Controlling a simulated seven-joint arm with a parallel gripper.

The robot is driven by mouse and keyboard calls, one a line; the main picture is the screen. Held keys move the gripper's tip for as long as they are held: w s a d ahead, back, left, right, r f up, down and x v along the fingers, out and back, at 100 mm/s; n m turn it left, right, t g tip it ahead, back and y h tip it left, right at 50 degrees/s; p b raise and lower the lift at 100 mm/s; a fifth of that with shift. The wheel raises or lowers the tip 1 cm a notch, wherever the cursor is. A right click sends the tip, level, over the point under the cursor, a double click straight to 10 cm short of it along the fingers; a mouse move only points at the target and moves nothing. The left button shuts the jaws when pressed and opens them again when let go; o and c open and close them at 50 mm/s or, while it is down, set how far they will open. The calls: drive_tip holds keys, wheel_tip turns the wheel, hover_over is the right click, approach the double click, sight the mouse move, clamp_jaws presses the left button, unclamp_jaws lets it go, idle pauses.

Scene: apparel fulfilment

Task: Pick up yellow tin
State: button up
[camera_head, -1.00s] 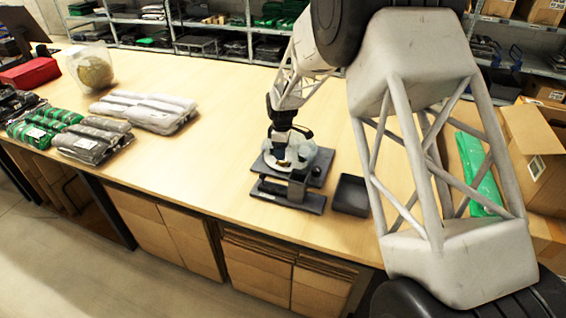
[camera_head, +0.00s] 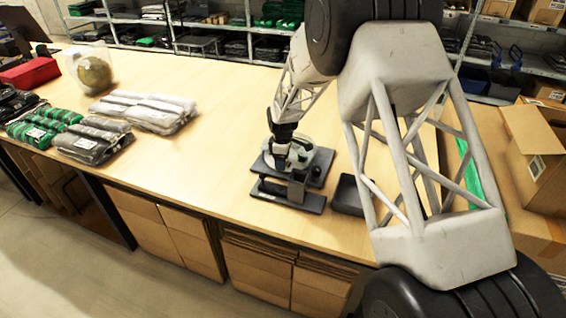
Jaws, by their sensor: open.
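My gripper (camera_head: 279,160) is small in the picture and points down at the left side of a clear round dish (camera_head: 318,158). The dish sits on a dark stand (camera_head: 290,195) on the wooden table. The fingers are open, and I cannot tell whether they touch anything. I cannot make out the yellow tin now; the gripper and the stand may hide it. The inside of the dish is partly covered by the gripper.
A black tray (camera_head: 347,196) stands right of the stand, partly behind my arm. Bagged garments (camera_head: 145,111) and green and grey packs (camera_head: 68,133) lie to the left. A clear bag with a round tan object (camera_head: 93,72) stands behind them. The table centre is clear.

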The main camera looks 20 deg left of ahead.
drive_tip(key=shift+c, duration=0.4)
drive_tip(key=c, duration=0.9)
drive_tip(key=shift+r, duration=5.05)
drive_tip(key=s+d+r, duration=0.1)
drive_tip(key=s+d, duration=0.2)
drive_tip(key=s, duration=0.1)
drive_tip(key=s+d+r, duration=0.1)
drive_tip(key=s+d, duration=0.2)
drive_tip(key=s, duration=0.1)
drive_tip(key=s+d+r, duration=0.2)
drive_tip(key=s+d, duration=0.2)
drive_tip(key=s, duration=0.1)
drive_tip(key=shift+d, duration=0.1)
